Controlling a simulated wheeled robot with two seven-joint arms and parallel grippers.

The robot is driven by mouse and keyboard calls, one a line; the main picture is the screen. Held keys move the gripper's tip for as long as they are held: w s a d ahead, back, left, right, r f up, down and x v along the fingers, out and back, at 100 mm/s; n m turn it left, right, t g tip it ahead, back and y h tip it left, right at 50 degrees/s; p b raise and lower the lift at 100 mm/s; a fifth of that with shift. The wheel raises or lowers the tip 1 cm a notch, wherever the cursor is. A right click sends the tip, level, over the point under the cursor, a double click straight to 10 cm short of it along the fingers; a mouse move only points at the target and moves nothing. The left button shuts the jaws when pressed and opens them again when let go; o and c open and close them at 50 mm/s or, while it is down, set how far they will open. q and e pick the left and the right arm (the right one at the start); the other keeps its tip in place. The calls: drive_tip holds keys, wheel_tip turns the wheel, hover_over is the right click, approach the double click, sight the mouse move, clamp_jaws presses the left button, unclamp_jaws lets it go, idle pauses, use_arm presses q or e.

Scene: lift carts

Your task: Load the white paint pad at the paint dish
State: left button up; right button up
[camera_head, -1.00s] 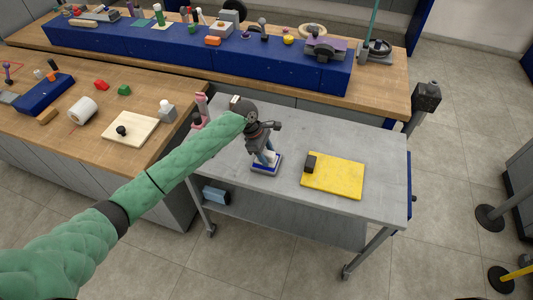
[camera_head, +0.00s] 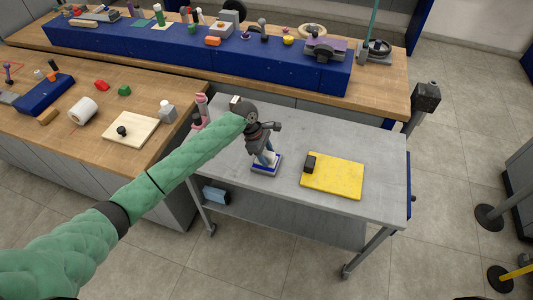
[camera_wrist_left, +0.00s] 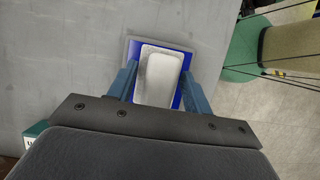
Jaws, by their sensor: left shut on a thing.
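My left gripper (camera_head: 264,158) is over the grey cart top and points down. It is shut on the white paint pad (camera_wrist_left: 160,72), which shows between its two blue fingers in the left wrist view. In the left wrist view the dish's rim (camera_wrist_left: 134,48) and blue inside show around the pad. I cannot tell whether the pad touches the paint. My right gripper is not in view.
On the same cart (camera_head: 390,150), a yellow board (camera_head: 340,178) with a small black block (camera_head: 310,164) lies right of the dish. A pink object (camera_head: 202,106) stands behind my left arm. A wooden bench (camera_head: 60,130) with several items is at left.

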sight(271, 154)
use_arm(q)
drive_tip(key=shift+r+p, duration=2.4)
drive_tip(key=shift+p, duration=0.15)
drive_tip(key=shift+r, duration=1)
drive_tip(key=shift+w, duration=0.15)
